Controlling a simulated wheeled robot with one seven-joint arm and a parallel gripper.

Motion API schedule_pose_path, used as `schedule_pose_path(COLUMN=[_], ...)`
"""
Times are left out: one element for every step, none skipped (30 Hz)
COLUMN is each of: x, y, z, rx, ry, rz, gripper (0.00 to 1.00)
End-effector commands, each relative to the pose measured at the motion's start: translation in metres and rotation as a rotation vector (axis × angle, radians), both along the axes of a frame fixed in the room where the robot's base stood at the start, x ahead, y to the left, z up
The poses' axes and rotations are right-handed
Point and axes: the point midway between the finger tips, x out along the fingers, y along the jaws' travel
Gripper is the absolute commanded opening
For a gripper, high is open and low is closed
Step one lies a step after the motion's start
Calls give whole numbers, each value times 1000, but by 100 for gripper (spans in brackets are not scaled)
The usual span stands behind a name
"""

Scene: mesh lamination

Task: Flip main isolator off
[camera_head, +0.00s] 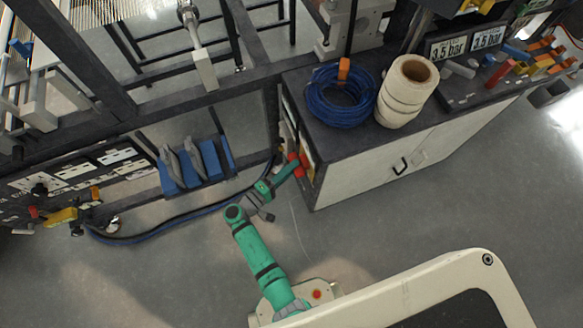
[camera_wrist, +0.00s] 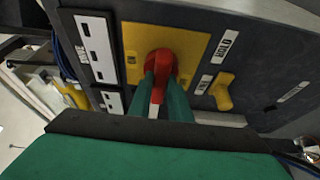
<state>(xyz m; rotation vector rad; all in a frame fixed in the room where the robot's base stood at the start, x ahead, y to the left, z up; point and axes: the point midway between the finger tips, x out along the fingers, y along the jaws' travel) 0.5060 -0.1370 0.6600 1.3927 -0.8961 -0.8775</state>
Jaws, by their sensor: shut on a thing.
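The main isolator is a red rotary handle (camera_wrist: 158,66) on a yellow plate (camera_wrist: 194,46), set in a dark panel, in the wrist view. My gripper (camera_wrist: 164,85) has its two green fingers on either side of the red handle's grip and is shut on it. The fingers hide part of the grip. In the head view my green arm reaches to the side of the grey cabinet, where the red handle (camera_head: 296,163) shows at the tip of my gripper (camera_head: 290,170). The handle's exact angle is hard to read.
A yellow knob (camera_wrist: 221,92) sits right of the plate, and white socket strips (camera_wrist: 97,48) lie to its left. The cabinet (camera_head: 360,175) carries a blue hose coil (camera_head: 341,97) and cream rolls (camera_head: 405,90). A dark cable (camera_head: 190,222) runs along the floor; open floor lies right.

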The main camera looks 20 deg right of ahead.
Motion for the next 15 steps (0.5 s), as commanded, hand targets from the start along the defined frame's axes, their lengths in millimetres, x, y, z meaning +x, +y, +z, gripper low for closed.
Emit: schedule_pose_path(x=[-2, -2, -2, -3, -3, -3, -3, -3, -3, -3, -3, -3, -3, -3, -3], y=[0, 0, 0, 0, 0, 0, 0, 0, 0, 0, 0, 0, 0, 0, 0], z=[-1, -1, -1, -1, -1, -1, -1, -1, -1, -2, -2, -2, -1, -1, -1], rx=[0, 0, -1, -1, -1, -1, -1, -1, -1, -1, -2, -2, -2, -1, -1], ry=[1, 0, 0, 0, 0, 0, 0, 0, 0, 0, 1, 1, 1, 0, 0], rz=[-2, -2, -2, -2, -3, -3, -3, -3, -3, -3, -3, -3, -3, -3, -3], gripper=[0, 0, 0, 0, 0, 0, 0, 0, 0, 0, 24, 34, 36, 36, 36])
